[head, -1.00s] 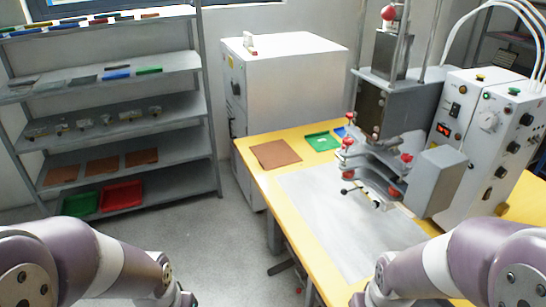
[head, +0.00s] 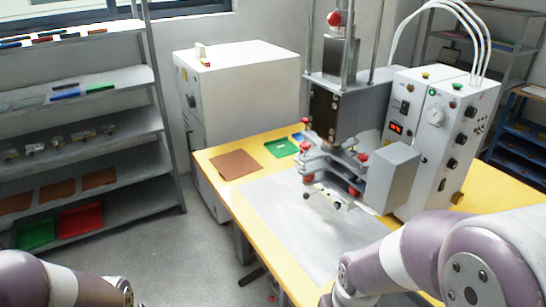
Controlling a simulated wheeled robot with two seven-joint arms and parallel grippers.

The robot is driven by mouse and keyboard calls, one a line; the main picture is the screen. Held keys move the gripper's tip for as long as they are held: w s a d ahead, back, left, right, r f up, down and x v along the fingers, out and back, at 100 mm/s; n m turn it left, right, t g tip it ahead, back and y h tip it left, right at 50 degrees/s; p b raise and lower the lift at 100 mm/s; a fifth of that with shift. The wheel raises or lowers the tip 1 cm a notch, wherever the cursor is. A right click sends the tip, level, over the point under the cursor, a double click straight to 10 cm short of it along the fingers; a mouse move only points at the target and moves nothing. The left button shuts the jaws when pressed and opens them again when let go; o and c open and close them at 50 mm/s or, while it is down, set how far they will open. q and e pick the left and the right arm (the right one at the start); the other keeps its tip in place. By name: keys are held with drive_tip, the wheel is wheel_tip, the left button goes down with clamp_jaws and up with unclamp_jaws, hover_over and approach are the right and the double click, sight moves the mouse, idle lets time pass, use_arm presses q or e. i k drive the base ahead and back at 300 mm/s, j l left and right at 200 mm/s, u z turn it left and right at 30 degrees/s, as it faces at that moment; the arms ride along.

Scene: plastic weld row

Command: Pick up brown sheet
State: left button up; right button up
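A flat brown sheet (head: 235,165) lies on the yellow table (head: 217,188) at its far left corner, left of the green sheet (head: 281,147). More brown sheets (head: 57,191) lie on a lower shelf of the rack at the left. My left arm shows at the bottom left and my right arm at the bottom right. Neither gripper's fingers can be seen. Nothing touches the brown sheet on the table.
A welding machine (head: 345,110) with a white control box (head: 440,125) stands on the table behind a grey mat (head: 290,225). A white cabinet (head: 245,85) stands behind the table. Red (head: 80,219) and green (head: 36,233) trays sit on the bottom shelf. Floor is clear between rack and table.

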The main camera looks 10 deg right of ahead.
sight(234, 165)
drive_tip(key=i+j, duration=1.2)
drive_tip(key=i, duration=0.25)
drive_tip(key=i+j, duration=0.6)
drive_tip(key=i, duration=0.1)
